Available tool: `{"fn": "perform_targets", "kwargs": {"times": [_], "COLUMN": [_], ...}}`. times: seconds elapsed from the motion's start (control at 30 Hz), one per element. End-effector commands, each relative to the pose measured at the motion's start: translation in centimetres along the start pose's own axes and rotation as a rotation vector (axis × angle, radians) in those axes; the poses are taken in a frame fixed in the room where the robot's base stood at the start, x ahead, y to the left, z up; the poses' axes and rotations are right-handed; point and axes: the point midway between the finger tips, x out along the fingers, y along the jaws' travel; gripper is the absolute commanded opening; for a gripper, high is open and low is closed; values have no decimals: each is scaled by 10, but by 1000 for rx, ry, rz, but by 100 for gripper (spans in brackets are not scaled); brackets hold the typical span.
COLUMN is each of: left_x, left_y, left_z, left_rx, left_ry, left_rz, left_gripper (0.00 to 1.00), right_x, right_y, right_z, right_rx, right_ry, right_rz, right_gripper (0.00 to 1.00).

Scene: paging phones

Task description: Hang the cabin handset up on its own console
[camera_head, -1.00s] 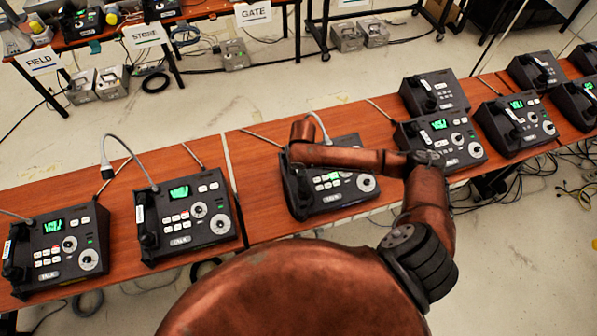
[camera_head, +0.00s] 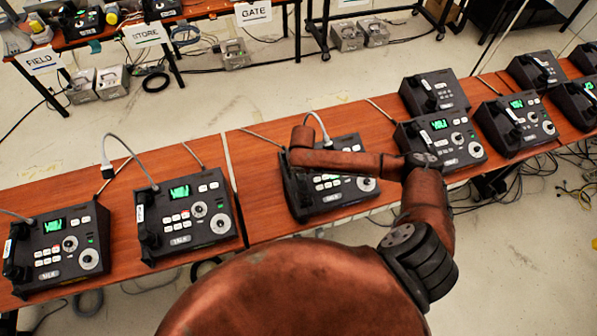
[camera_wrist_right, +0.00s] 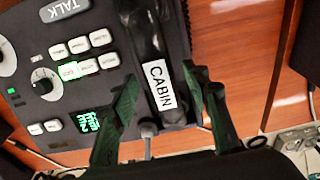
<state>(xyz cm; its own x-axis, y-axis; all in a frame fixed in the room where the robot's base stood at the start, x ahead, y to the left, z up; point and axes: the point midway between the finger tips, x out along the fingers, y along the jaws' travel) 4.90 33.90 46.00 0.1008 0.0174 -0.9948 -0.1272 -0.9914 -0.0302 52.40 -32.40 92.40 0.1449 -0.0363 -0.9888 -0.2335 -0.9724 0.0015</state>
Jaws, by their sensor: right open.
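The cabin console (camera_head: 340,197) stands on the wooden table in the middle of the head view, partly covered by my right arm. In the right wrist view, the black handset with a white CABIN label (camera_wrist_right: 160,85) lies along the side of the console (camera_wrist_right: 90,25), beside its buttons. It looks to be in its cradle, though its far end is cut off and full seating cannot be told. My right gripper (camera_wrist_right: 165,82) is open, with one finger on each side of the handset. Its fingers are hidden in the head view. My left gripper is not in view.
Two similar consoles (camera_head: 185,215) with handsets stand to the left, and several more (camera_head: 440,140) to the right. A grey cord (camera_head: 320,125) rises behind the cabin console. Bare table (camera_head: 258,195) shows left of it. FIELD, STORE and GATE signs hang at the back.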

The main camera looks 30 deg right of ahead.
Motion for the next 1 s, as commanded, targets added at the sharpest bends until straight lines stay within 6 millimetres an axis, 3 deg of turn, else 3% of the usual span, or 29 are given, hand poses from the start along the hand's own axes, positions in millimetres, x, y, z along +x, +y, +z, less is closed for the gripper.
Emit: {"fn": "perform_targets", "kwargs": {"times": [0.23, 0.7, 1.0], "left_x": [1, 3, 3], "left_y": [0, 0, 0], "left_z": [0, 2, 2], "left_rx": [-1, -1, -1], "left_ry": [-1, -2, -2], "left_rz": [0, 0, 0], "left_gripper": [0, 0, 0], "right_x": [-17, -107, -123], "right_y": [0, 0, 0], "right_z": [-1, -1, -1], "right_rx": [-1, 0, 1], "right_ry": [3, 2, 1], "right_rz": [-1, -1, 0], "right_gripper": [43, 43, 43]}}
